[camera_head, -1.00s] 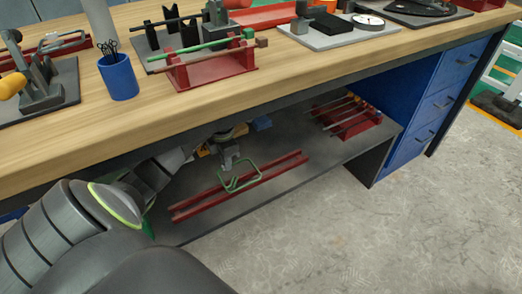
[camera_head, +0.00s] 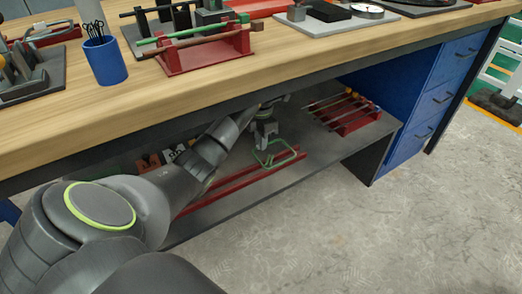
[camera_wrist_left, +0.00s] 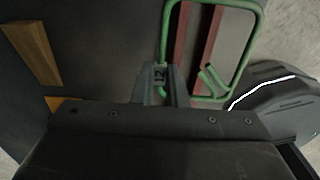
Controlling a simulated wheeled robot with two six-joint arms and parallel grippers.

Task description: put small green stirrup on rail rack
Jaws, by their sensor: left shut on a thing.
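My left gripper (camera_head: 264,141) reaches under the workbench and is shut on the small green stirrup (camera_head: 278,161), a thin rod bent into a rectangular loop. In the wrist view the stirrup (camera_wrist_left: 258,50) extends from the fingers (camera_wrist_left: 161,78), with its bent hook ends at its lower part. The rail rack (camera_head: 240,184) is a pair of long red parallel rails on the dark lower shelf. The stirrup appears over the right end of the rails; I cannot tell whether it touches them. In the wrist view the red rails (camera_wrist_left: 180,40) show behind the loop. My right gripper is not seen.
A red rack with several bars (camera_head: 347,112) stands on the lower shelf (camera_head: 318,155) to the right. The benchtop (camera_head: 200,92) overhangs my left arm. A blue drawer cabinet (camera_head: 430,95) is at the right. Wooden pieces (camera_wrist_left: 32,52) show in the wrist view.

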